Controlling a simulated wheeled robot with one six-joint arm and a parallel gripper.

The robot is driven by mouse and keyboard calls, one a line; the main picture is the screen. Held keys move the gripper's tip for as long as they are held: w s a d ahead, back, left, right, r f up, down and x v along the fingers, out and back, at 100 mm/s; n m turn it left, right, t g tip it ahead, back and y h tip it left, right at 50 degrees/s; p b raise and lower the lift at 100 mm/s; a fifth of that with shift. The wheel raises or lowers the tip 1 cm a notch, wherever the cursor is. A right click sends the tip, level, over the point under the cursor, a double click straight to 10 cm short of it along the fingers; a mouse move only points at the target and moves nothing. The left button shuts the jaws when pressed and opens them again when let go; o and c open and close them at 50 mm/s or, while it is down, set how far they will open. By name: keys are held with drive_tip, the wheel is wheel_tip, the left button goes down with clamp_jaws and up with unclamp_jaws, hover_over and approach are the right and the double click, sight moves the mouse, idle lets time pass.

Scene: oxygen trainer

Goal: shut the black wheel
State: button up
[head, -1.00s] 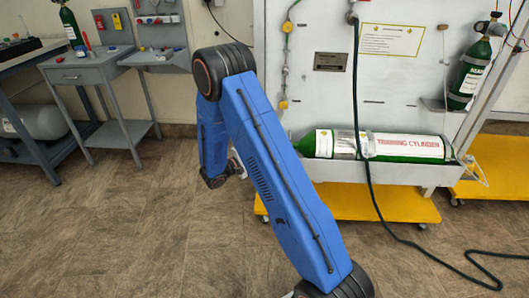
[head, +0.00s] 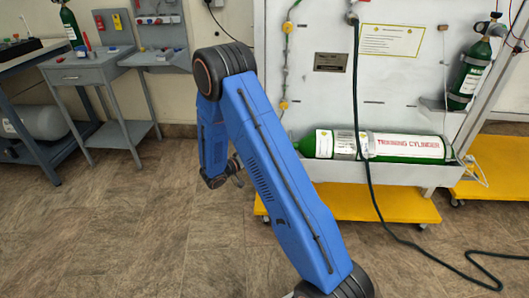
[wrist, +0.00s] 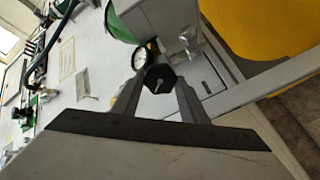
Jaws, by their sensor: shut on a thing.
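The black wheel (wrist: 161,77) is a dark, many-sided knob with a pale slot or pin at its middle, seen end-on in the wrist view. My gripper (wrist: 159,88) is shut on it, one finger on each side. In the head view my gripper (head: 235,170) is partly hidden behind my blue arm, and the wheel cannot be made out there. A round white gauge (wrist: 140,58) sits just beyond the wheel. The green and white training cylinder (head: 408,147) lies on its side in the white trainer's tray.
The trainer's white panel (head: 405,85) stands behind, on a yellow base (head: 395,205). A dark green hose (head: 364,150) hangs down its front onto the floor. A smaller green cylinder (head: 468,78) is strapped at the right. A grey side table (head: 85,70) stands at the left.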

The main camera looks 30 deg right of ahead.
drive_tip(key=shift+s+m, duration=0.1)
drive_tip(key=shift+m, duration=3.4)
drive_tip(key=o, duration=1)
drive_tip(key=shift+o, duration=0.2)
drive_tip(key=s+a, duration=0.2)
drive_tip(key=a, duration=1.5)
drive_tip(key=shift+s+a, duration=0.15)
drive_tip(key=shift+r, duration=0.1)
